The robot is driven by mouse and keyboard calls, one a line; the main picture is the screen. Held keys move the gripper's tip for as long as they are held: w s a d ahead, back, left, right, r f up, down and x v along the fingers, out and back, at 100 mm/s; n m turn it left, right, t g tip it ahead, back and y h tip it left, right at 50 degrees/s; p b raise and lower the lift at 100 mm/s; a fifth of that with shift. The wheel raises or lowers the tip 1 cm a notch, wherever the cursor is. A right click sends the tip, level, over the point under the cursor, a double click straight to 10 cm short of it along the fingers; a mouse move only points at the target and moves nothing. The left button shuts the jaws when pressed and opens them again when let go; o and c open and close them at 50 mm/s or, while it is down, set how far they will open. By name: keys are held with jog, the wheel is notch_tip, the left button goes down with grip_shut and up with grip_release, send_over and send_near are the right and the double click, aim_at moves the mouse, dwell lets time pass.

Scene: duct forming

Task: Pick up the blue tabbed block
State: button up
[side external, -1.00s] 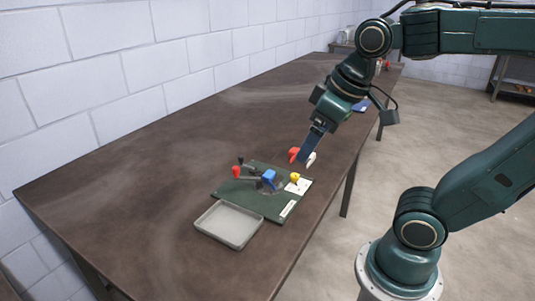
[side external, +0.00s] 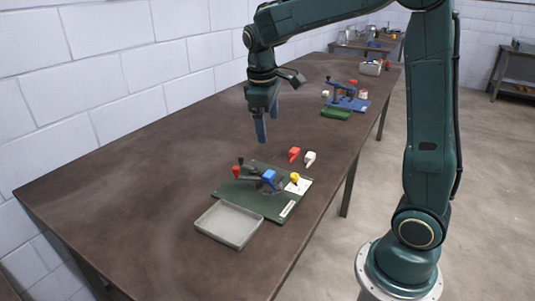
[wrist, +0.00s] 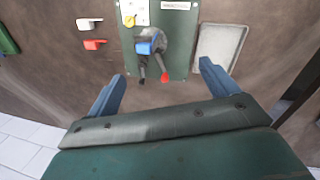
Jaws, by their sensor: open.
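The blue tabbed block (side external: 269,176) sits on the dark green fixture board (side external: 232,197), beside a dark clamp arm with a red knob (side external: 236,171). In the wrist view the blue block (wrist: 148,42) is beyond the fingertips, near the clamp and its red tip (wrist: 165,77). My gripper (side external: 261,134) points down above the table, behind and above the board. In the wrist view my gripper (wrist: 162,74) shows both blue fingers spread wide with nothing between them. It is open and apart from the block.
A grey tray (side external: 229,223) lies at the board's front edge. A yellow piece (side external: 295,177) is on a white plate on the board. Red (side external: 294,153) and white (side external: 310,158) blocks lie behind the board. A blue fixture (side external: 346,98) and green tray (side external: 336,114) stand farther back.

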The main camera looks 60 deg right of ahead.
jog(key=w+d+f+g, duration=0.2)
jog(key=w+d+f, duration=0.25)
jog(key=f, duration=0.25)
jog(key=n+g, duration=0.2)
send_near(268, 175)
jog(key=shift+s+d+f, duration=0.1)
jog(key=shift+d+f, duration=0.35)
jog(key=shift+f, duration=0.15)
jog(key=shift+f, duration=0.1)
jog(key=shift+s+d+f, duration=0.1)
jog(key=shift+s+f, duration=0.15)
jog(key=shift+f, duration=0.2)
jog(key=shift+f, duration=0.1)
jog(key=shift+x, duration=3.05)
